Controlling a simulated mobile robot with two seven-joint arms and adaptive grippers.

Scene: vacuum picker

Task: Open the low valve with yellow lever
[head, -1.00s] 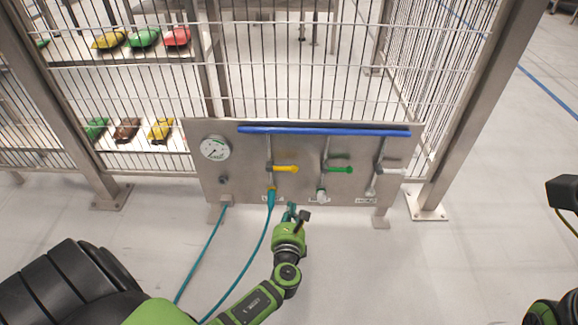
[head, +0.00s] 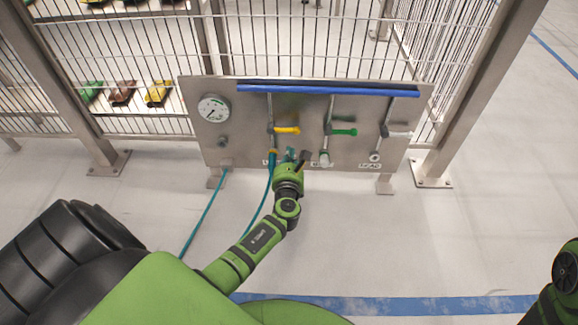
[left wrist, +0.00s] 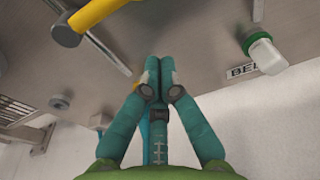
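The yellow lever (head: 287,129) sits on the left pipe of the steel valve panel, pointing right, about level. In the left wrist view the yellow lever (left wrist: 88,17) shows at the upper left, cut off by the top edge. My left gripper (head: 290,153) is in front of the panel's lower edge, below the lever and apart from it. In the left wrist view the teal fingers of my left gripper (left wrist: 158,72) meet at the tips, with nothing seen between them. My right gripper is out of view; only part of that arm shows at the right edge.
The panel also has a green lever (head: 343,132), a white lever (head: 399,134), a pressure gauge (head: 213,108) and a blue bar (head: 330,88) along its top. A teal hose (head: 206,213) hangs to the floor. Wire fencing stands behind; the floor in front is mostly clear.

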